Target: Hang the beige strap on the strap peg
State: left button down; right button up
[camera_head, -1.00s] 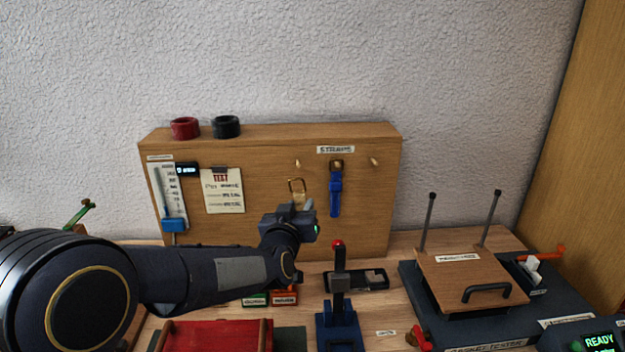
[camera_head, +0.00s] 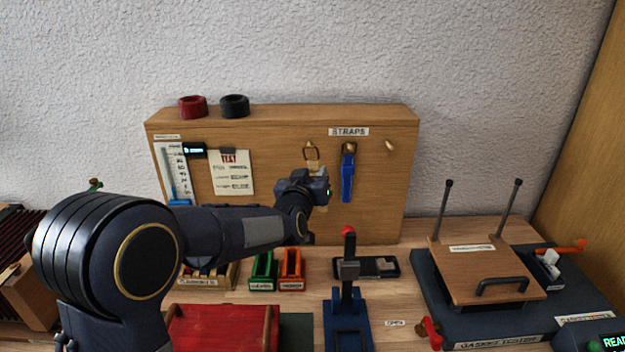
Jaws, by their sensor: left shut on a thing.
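The beige strap (camera_head: 312,166) is upright in front of the wooden board (camera_head: 280,220), with its brass ring at the top. The ring is level with the left peg under the "STRAPS" label and overlaps it; I cannot tell whether the peg is through the ring. My left gripper (camera_head: 319,184) is shut on the strap below the ring and hides its lower part. A blue strap (camera_head: 347,177) hangs from the middle peg. The right peg (camera_head: 389,145) is bare. My right gripper is not in view.
A red-topped lever device (camera_head: 348,300) stands below and in front of the board. A gasket tester (camera_head: 480,270) with two upright rods is at the right. Green and orange holders (camera_head: 291,268) and a red tray (camera_head: 220,330) are below my arm.

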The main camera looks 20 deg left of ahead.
pick_arm(q)
jog(key=w+a+f+b, duration=0.1)
jog(key=w, duration=0.4)
jog(key=shift+w+a+f+b, duration=0.2)
jog(key=shift+w+a+b, duration=0.1)
jog(key=shift+w+a, duration=0.1)
dwell(0.4)
dwell(0.5)
jog(key=c, duration=1)
grip_release()
jog(key=shift+o, duration=0.2)
